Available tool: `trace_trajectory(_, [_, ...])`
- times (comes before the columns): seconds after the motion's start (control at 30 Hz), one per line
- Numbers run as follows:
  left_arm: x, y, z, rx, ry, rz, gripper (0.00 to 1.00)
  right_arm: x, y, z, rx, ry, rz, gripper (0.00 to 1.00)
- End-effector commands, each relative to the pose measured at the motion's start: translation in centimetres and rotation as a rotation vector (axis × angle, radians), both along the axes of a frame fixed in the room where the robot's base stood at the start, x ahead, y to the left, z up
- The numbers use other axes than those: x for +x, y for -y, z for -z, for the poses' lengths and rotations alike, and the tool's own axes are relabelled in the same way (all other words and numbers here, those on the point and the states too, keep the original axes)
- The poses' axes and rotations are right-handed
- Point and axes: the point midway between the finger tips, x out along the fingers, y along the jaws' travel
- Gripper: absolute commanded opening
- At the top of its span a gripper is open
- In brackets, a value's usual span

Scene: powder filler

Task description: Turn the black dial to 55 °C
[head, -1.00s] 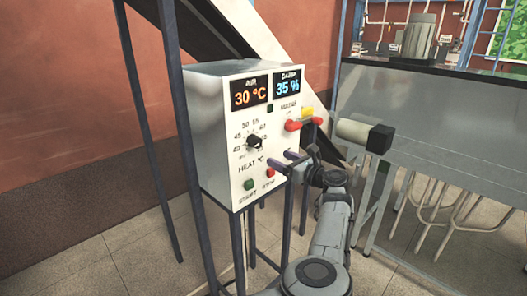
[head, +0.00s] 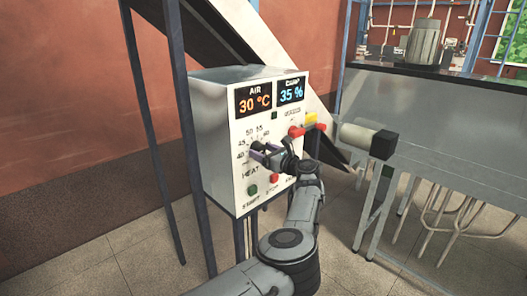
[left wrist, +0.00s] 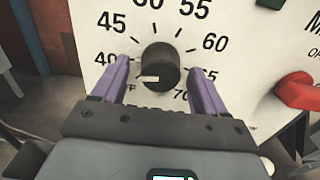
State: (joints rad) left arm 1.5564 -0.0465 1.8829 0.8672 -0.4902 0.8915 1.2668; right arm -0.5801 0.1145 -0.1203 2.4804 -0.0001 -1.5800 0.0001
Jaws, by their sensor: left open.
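The black dial (left wrist: 160,67) sits on the white front panel of a control box (head: 210,125). Its white mark points to the lower left, below 40, near a partly hidden label ending in F. Numbers from 40 to 70 ring it, with 55 at the upper right. My left gripper (head: 259,151) is in front of the panel at the dial and mostly hides it in the head view. In the left wrist view its two purple fingers are open, one on each side of the dial, with gaps visible. The air display (head: 254,99) reads 30 °C. My right gripper is not in view.
A red switch handle (head: 297,131) and a yellow part stick out right of the dial. A green button (head: 253,190) and a red button (head: 274,178) sit below it.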

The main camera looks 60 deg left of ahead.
Motion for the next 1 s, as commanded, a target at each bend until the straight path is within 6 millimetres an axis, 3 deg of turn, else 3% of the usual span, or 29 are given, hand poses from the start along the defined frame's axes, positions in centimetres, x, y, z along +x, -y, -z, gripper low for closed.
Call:
trace_trajectory(0.3, [-0.01, -0.15, 0.02, 0.0, 0.0, 0.001, 0.71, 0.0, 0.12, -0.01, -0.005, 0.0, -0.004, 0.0])
trace_trajectory(0.67, [-0.01, -0.13, 0.01, 0.0, 0.0, 0.0, 0.17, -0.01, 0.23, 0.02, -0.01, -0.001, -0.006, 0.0])
trace_trajectory(1.0, [-0.06, -0.13, 0.04, -0.007, -0.049, -0.001, 0.17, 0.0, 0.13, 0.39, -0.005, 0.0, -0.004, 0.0])
